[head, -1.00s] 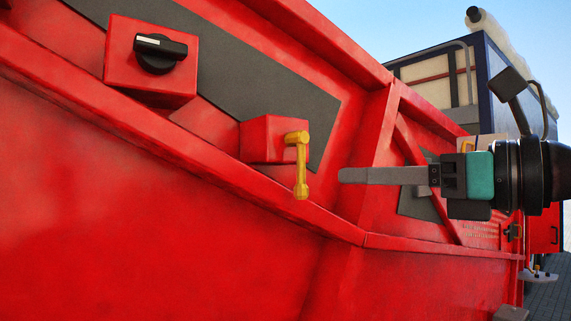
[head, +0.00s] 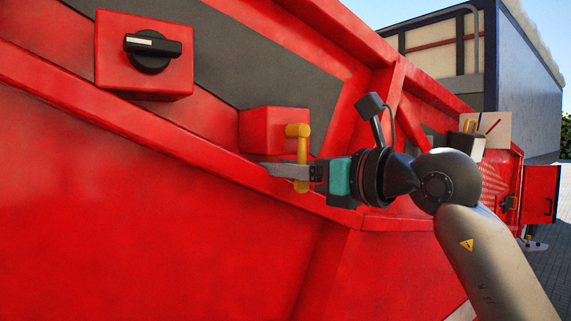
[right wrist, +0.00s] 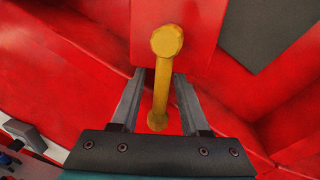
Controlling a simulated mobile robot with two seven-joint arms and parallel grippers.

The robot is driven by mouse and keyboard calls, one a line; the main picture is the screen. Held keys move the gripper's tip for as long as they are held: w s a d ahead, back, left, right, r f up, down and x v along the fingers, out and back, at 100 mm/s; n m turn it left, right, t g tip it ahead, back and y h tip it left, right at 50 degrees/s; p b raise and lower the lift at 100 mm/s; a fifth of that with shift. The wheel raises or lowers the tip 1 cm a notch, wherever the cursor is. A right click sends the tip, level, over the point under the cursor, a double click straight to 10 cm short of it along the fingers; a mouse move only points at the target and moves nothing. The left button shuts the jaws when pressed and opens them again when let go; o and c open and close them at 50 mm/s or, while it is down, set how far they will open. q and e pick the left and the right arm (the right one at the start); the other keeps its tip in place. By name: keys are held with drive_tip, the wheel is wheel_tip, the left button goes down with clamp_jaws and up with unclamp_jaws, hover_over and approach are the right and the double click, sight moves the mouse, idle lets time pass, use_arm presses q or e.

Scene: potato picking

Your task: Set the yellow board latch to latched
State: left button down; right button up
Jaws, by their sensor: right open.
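The yellow board latch (head: 300,150) is a crank-shaped handle on a red box (head: 262,130) on the red machine side. Its arm hangs down from the pivot. In the right wrist view the latch (right wrist: 162,85) runs down between the two fingers. My right gripper (head: 280,170) is at the latch's lower part, and its fingers hide some of it. In the right wrist view my right gripper (right wrist: 158,85) is open, with a finger on each side of the handle and a gap visible beside it. My left gripper is not in view.
A black rotary knob (head: 152,50) on a red box sits at the upper left. A red ledge (head: 215,170) runs below the latch. A dark trailer (head: 500,70) stands at the back right.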

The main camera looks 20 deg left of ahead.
clamp_jaws()
idle(1.4)
